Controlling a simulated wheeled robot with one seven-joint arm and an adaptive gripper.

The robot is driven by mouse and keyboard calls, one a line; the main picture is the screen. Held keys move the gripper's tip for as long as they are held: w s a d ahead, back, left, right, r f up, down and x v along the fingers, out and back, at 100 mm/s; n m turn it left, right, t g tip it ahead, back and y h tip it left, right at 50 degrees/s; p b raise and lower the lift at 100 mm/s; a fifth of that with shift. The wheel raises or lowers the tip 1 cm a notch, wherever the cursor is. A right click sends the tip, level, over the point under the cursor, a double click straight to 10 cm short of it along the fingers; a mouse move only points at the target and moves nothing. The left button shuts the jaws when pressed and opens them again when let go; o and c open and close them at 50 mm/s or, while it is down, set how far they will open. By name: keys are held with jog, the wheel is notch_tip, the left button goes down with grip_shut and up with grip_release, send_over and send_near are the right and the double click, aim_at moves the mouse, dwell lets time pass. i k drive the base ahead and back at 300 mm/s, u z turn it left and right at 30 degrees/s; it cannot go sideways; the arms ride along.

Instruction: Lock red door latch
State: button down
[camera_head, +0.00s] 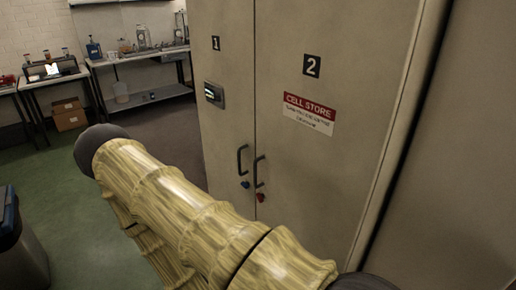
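A tall beige cabinet has two doors, marked 1 (222,75) and 2 (320,130). Door 2 carries a red and white "CELL STORE" label (309,113). A small red latch (261,197) sits low on door 2, just below its dark handle (259,172). A small blue latch (245,184) sits below the dark handle (242,160) of door 1. Both doors look closed. The turn position of the red latch is too small to tell. My arm crosses the lower foreground, in front of the cabinet's lower part. My gripper is not in view.
Lab benches (140,57) with glassware and equipment stand along the back wall at left. Cardboard boxes (68,114) sit under one bench. A dark bin (18,245) stands at the lower left edge. Green floor (75,205) is open between the bin and my arm.

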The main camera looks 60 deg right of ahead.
aim_at(260, 197)
jog(key=u, duration=1.1)
jog(key=i, duration=0.85)
jog(key=z, duration=2.9)
